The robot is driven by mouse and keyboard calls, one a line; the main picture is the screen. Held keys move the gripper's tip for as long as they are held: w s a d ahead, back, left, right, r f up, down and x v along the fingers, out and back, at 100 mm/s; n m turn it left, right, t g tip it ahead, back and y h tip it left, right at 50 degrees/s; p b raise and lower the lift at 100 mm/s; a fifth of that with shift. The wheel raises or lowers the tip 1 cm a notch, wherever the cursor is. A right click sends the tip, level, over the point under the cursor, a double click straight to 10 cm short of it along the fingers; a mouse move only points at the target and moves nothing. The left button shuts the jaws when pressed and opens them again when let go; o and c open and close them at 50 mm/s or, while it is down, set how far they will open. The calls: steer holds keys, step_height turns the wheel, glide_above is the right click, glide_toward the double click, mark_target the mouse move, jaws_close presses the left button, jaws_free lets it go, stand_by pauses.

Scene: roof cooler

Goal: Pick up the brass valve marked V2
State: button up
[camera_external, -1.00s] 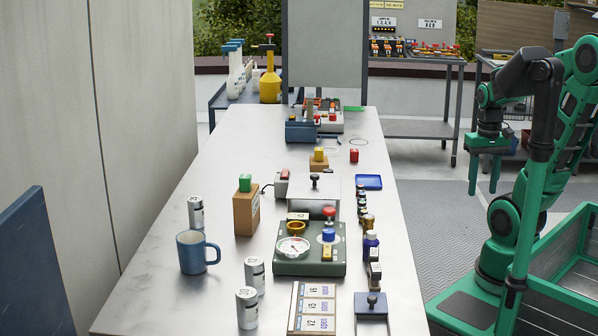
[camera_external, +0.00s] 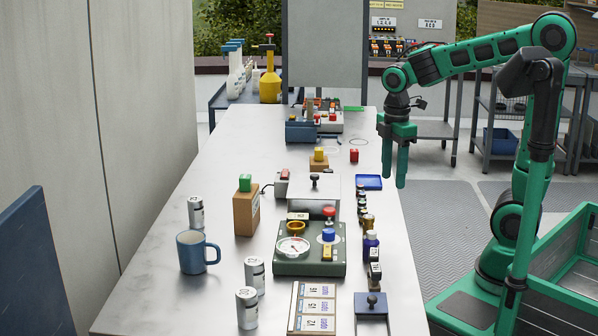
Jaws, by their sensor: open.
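I cannot make out a V2 mark on any valve. A small brass-coloured piece (camera_external: 368,222) stands in the row of small parts along the right side of the table, and could be a valve. A brass ring-like part (camera_external: 296,228) sits on the green gauge box (camera_external: 310,262). My gripper (camera_external: 394,176) is open and empty, fingers pointing down, by the table's right edge near the blue tray (camera_external: 369,182). It is apart from all these pieces.
A label card (camera_external: 313,308) with several rows lies at the front, beside a blue-grey knobbed block (camera_external: 371,306). A blue mug (camera_external: 197,252), white cylinders (camera_external: 255,275) and a wooden box (camera_external: 247,210) stand to the left. The far left tabletop (camera_external: 235,140) is clear.

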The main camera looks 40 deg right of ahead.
mark_target(368, 217)
steer(key=a+n, duration=0.5)
steer(key=a, duration=0.4)
steer(key=shift+w+d+f, duration=0.1)
steer(key=shift+w+f, duration=0.05)
steer(key=shift+f, duration=2.5)
steer(key=shift+w+d+f, duration=0.1)
steer(key=shift+f, duration=2.55)
jaws_close()
